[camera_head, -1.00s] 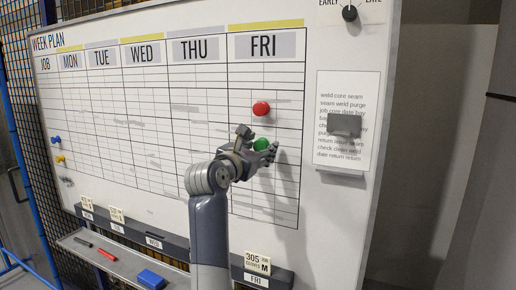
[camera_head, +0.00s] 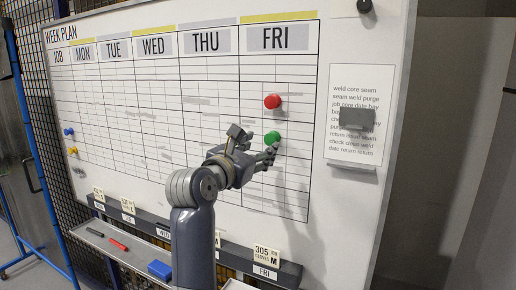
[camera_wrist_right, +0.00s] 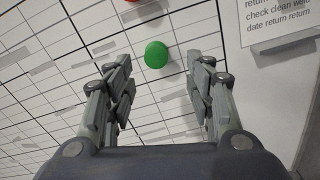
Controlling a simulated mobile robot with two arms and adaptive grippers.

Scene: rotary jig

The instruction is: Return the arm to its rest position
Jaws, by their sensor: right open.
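My right gripper (camera_head: 255,143) is in front of the whiteboard's FRI column, reaching up from below. Its two fingers are spread and hold nothing. In the right wrist view the open gripper (camera_wrist_right: 160,85) has the green round magnet (camera_wrist_right: 156,54) beyond its fingertips, on the board and apart from the fingers. In the head view the green magnet (camera_head: 272,138) shows just above the right finger. A red round magnet (camera_head: 272,101) sits above it in the same column. My left gripper is not in view.
The whiteboard (camera_head: 345,215) carries a week plan grid, a paper note (camera_head: 358,95) under a grey clip (camera_head: 357,119), and blue and yellow magnets at the left. Below are a label rail and a tray (camera_head: 130,262) with markers and a blue block (camera_head: 159,269).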

